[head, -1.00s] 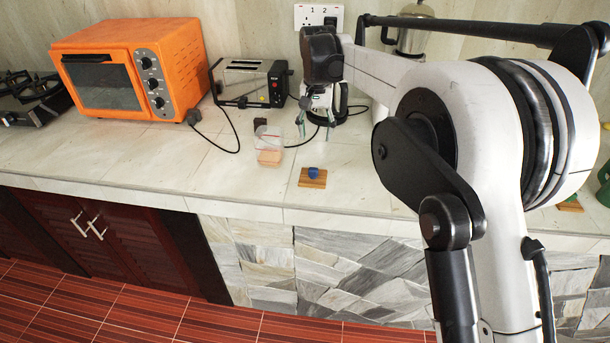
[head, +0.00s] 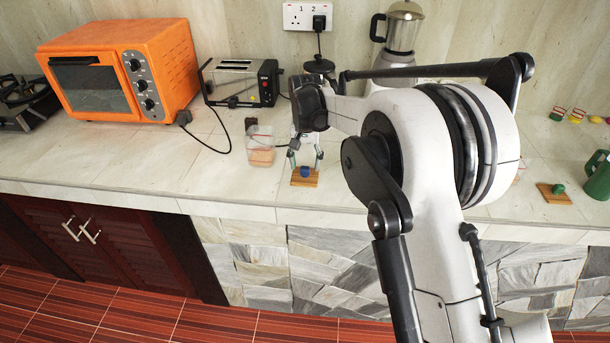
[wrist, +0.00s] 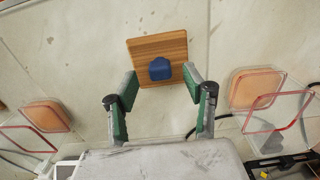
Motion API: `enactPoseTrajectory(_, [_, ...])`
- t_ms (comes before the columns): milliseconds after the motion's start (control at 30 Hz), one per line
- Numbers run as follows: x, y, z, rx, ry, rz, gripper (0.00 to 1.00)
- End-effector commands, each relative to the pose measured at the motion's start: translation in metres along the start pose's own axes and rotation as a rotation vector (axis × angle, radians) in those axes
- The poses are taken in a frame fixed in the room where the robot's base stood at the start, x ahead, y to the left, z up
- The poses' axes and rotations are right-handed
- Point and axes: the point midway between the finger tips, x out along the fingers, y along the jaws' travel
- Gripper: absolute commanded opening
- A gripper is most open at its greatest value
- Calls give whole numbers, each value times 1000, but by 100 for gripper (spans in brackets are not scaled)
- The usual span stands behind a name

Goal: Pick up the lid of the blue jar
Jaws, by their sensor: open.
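The lid is a square wooden plate (head: 304,182) with a blue knob (head: 305,171), lying flat near the counter's front edge. In the wrist view the wooden plate (wrist: 157,47) and its blue knob (wrist: 160,69) show just ahead of my fingers. My gripper (head: 306,160) is open and empty, pointing down above the lid. In the wrist view the tips of my gripper (wrist: 160,83) are spread on either side of the knob, apart from it. I see no jar that is clearly blue.
A clear container (head: 260,146) with pinkish contents stands left of the lid. Behind are a toaster (head: 240,82) and an orange oven (head: 122,70). A similar wooden lid with a green knob (head: 558,189) and a green mug (head: 597,178) are at right.

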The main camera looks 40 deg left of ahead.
Motion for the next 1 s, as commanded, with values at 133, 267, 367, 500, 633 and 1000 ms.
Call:
enactPoseTrajectory(133, [19, 0, 0, 0, 0, 0, 46])
enactPoseTrajectory(267, [23, 0, 0, 0, 0, 0, 46])
enactPoseTrajectory(367, [23, 0, 0, 0, 0, 0, 46])
enactPoseTrajectory(500, [23, 0, 0, 0, 0, 0, 31])
enactPoseTrajectory(633, [23, 0, 0, 0, 0, 0, 14])
enactPoseTrajectory(1000, [22, 0, 0, 0, 0, 0, 0])
